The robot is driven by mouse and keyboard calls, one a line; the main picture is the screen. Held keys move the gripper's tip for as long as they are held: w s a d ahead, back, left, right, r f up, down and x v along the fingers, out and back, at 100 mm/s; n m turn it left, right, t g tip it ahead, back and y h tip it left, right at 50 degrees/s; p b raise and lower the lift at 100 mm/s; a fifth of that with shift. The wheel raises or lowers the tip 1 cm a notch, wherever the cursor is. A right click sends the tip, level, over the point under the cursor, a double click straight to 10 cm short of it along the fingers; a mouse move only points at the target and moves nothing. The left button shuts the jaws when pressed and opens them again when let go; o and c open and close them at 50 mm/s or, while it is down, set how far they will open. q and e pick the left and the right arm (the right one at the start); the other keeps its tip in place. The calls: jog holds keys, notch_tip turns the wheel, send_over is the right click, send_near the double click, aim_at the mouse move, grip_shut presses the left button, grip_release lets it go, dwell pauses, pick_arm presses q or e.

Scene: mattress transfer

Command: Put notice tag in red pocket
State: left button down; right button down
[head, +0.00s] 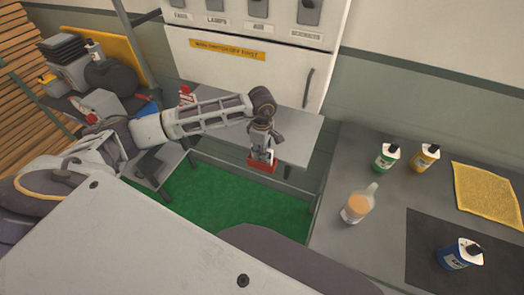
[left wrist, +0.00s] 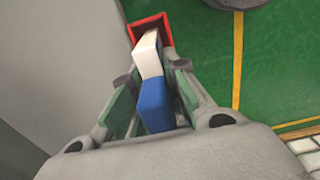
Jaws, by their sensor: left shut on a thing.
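My left gripper (head: 263,148) points down at the front edge of the grey shelf below the white cabinet. In the left wrist view my left gripper (left wrist: 155,92) is shut on the notice tag (left wrist: 154,102), a flat piece with a blue near part and a white far part. The red pocket (head: 262,167) is right below the fingertips, at the shelf edge. In the left wrist view the red pocket (left wrist: 138,31) is an open-topped frame, and the tag's white end overlaps its opening. How deep the tag sits is hidden. My right gripper is not in view.
A white cabinet (head: 240,75) with switches and a yellow label stands behind the shelf (head: 300,140). A red-and-white item (head: 187,96) sits at the shelf's left. The right bench (head: 340,170) holds several bottles and a yellow cloth (head: 487,195). Green floor (head: 230,200) lies below.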

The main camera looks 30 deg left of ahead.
pick_arm(q)
jog(key=c, duration=1.4)
grip_release()
jog(key=shift+f, duration=0.1)
notch_tip(320, 180, up, 11)
jog(key=shift+r+b, duration=0.15)
jog(key=shift+b, duration=0.9)
jog(key=shift+r, duration=0.55)
jog(key=shift+s+f, duration=0.1)
